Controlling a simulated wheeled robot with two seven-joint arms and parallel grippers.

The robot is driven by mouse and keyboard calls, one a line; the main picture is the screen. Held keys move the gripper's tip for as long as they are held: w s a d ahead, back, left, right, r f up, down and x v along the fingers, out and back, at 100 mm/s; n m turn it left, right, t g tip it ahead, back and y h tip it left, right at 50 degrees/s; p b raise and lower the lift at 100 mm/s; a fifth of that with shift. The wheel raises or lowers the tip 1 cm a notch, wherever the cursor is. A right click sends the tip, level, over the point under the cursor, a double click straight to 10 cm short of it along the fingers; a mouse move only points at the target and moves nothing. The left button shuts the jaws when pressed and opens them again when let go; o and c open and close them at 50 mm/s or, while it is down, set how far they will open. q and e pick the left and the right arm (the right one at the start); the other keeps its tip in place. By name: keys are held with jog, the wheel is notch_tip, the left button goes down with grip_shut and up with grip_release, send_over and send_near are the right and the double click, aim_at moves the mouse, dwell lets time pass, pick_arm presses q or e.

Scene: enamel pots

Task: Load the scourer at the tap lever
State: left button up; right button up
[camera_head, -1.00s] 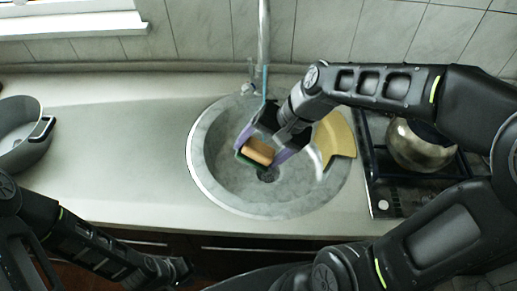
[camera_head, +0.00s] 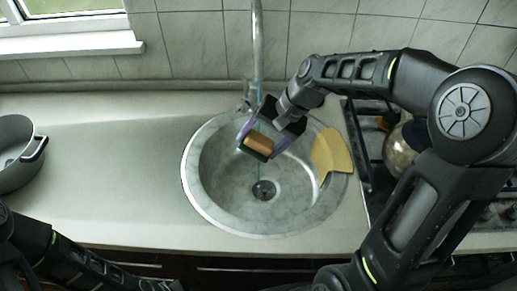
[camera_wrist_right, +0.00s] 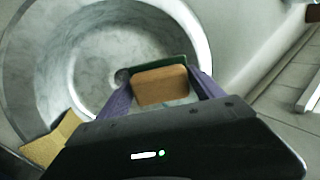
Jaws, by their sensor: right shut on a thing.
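The scourer (camera_head: 258,142), an orange-brown block with a dark green side, is between the purple fingers of my right gripper (camera_head: 260,148). That gripper is shut on it, over the back part of the round sink. In the right wrist view the scourer (camera_wrist_right: 160,86) spans the gap between the fingers, green side away from the wrist. The tap (camera_head: 257,50) rises behind the sink; its base and lever area (camera_head: 246,104) is small and partly crowded by my right gripper. My left arm's end is at the bottom left edge, and its fingers cannot be made out.
The sink (camera_head: 225,200) has a metal rim and a dark drain (camera_head: 264,190). A yellow piece (camera_head: 331,154) lies on its right rim. A grey pot (camera_head: 18,165) stands at far left. A metal pot (camera_head: 399,152) is on the hob at right. The left counter (camera_head: 110,170) is clear.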

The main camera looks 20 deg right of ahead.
jog(key=shift+w+d+f, duration=0.2)
jog(key=shift+w+d, duration=0.35)
jog(key=shift+w, duration=0.35)
jog(key=shift+w+d+f, duration=0.2)
jog(key=shift+w+d, duration=0.35)
jog(key=shift+w, duration=0.35)
jog(key=shift+s, duration=0.1)
jog(key=shift+s+a, duration=0.75)
jog(key=shift+s, duration=0.35)
jog(key=s+a, duration=0.1)
jog(key=s, duration=0.2)
jog(key=s+a+b, duration=0.1)
jog(key=shift+s+a, duration=0.25)
jog(key=shift+a, duration=0.1)
jog(key=shift+r, duration=0.1)
jog(key=s+a+r+p, duration=0.2)
jog(key=s+r+p, duration=0.1)
jog(key=s+r, duration=0.1)
jog(key=shift+s+a+p, duration=0.15)
jog(key=shift+a+p, duration=0.15)
